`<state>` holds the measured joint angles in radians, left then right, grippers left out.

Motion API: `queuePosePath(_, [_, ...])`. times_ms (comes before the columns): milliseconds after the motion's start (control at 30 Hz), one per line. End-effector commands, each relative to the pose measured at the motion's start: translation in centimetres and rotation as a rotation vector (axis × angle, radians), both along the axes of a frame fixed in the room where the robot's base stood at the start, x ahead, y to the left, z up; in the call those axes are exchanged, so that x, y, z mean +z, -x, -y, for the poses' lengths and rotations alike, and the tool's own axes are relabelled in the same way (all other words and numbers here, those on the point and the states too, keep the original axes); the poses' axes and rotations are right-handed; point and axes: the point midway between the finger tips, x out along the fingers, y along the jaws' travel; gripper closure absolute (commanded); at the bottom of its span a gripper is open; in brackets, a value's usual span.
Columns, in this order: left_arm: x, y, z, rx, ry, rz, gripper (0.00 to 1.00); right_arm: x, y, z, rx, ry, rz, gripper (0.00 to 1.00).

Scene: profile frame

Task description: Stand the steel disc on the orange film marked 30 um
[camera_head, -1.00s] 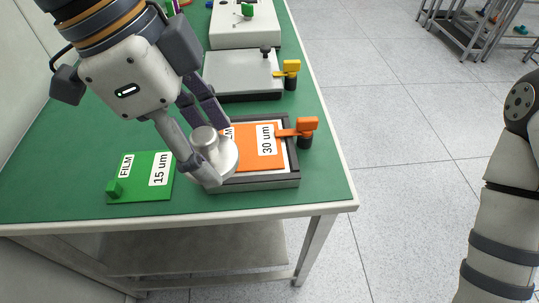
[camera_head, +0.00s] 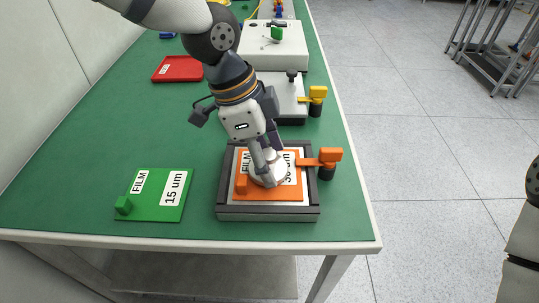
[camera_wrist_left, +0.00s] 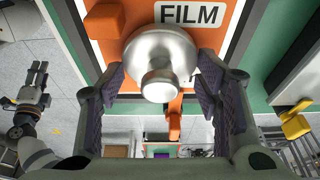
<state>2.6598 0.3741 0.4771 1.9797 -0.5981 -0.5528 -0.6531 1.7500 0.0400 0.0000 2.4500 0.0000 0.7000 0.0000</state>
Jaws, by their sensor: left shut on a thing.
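The steel disc (camera_head: 268,180), a round plate with a knob, is at the orange film (camera_head: 283,191) marked 30 um, covering part of its label. It looks level in the left wrist view (camera_wrist_left: 160,50). Whether its underside touches the film I cannot tell. My left gripper (camera_head: 266,165) is shut on the disc, its fingers either side of the knob (camera_wrist_left: 160,85). The film lies in a dark frame (camera_head: 268,213) with an orange lever (camera_head: 329,156) at its right. My right gripper (camera_wrist_left: 30,95) shows small at the left of the wrist view; its jaw state is unclear.
A green film (camera_head: 155,198) marked 15 um lies to the left, with bare green table between. Behind stand a grey plate (camera_head: 291,105) with a yellow lever (camera_head: 317,94) and a white unit (camera_head: 275,50). A red tray (camera_head: 178,69) lies at the back left.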

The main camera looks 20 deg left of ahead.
Motion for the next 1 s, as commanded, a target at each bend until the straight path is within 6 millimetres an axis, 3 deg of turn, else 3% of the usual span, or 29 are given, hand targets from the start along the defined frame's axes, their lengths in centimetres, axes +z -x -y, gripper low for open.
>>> queuePosePath(33, [-0.4,0.0,0.1,0.000,0.002,0.001,0.86,-0.1,0.1,0.0,0.000,0.000,-0.004,0.60])
queuePosePath(67, [-0.4,-0.1,0.1,0.000,0.002,0.003,0.93,-0.1,0.1,0.0,0.000,0.000,-0.003,0.60])
queuePosePath(167, [-0.3,0.0,0.1,0.000,0.002,0.005,0.93,0.0,0.0,0.0,0.000,0.000,-0.001,0.60])
queuePosePath(200, [-0.3,0.0,0.0,0.000,0.000,0.002,0.38,0.0,0.0,0.0,0.000,0.000,-0.001,0.60])
queuePosePath(267, [-0.3,0.0,0.0,0.000,0.000,0.002,0.24,0.0,0.0,0.0,0.000,0.000,-0.001,0.60])
queuePosePath(633, [0.3,0.0,-0.1,0.001,0.002,0.007,0.22,0.1,-0.1,0.0,0.000,0.000,0.004,0.60])
queuePosePath(1000, [9.3,0.7,-2.6,0.002,0.004,0.015,0.22,1.7,-1.8,0.0,0.000,0.000,0.067,0.60])
